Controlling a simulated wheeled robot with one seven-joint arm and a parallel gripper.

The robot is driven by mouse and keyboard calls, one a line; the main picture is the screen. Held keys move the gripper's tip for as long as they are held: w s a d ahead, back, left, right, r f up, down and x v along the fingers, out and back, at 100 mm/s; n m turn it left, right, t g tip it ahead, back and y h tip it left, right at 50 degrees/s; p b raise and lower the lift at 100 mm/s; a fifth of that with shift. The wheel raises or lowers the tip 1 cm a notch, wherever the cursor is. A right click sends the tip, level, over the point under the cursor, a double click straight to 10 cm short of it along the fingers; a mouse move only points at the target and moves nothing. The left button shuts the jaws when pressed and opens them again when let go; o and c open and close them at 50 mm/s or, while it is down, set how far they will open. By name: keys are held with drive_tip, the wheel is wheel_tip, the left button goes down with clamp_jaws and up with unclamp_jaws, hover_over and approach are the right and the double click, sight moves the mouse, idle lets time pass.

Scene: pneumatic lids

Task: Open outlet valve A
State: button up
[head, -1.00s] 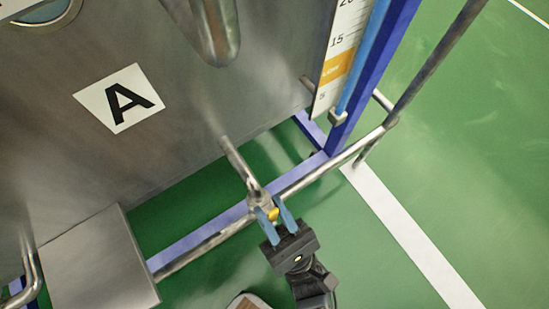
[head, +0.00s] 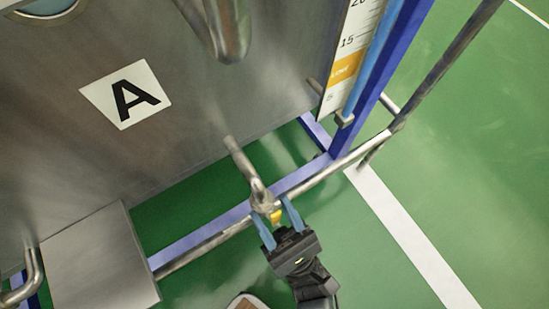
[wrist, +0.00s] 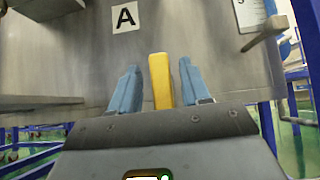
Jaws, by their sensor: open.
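The steel tank marked with an A label (head: 125,94) fills the upper left of the head view; the label also shows in the wrist view (wrist: 125,18). A steel outlet pipe (head: 245,165) runs down from the tank to a valve (head: 263,203) with a yellow handle (head: 277,217). My gripper (head: 280,222) is open at the valve, with its blue fingers on either side of the yellow handle. In the wrist view the handle (wrist: 160,80) stands between the fingers (wrist: 157,90), with visible gaps on both sides. The handle's far end is partly hidden in the head view.
A steel rail (head: 330,168) and a blue frame (head: 205,236) run close behind the valve. A level gauge (head: 349,62) stands at the right of the tank. A steel box (head: 100,262) is at lower left. Green floor at right is clear.

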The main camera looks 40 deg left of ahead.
drive_tip(key=v, duration=0.7)
drive_tip(key=shift+s+d+f, duration=0.15)
drive_tip(key=shift+d+f, duration=0.1)
idle(0.4)
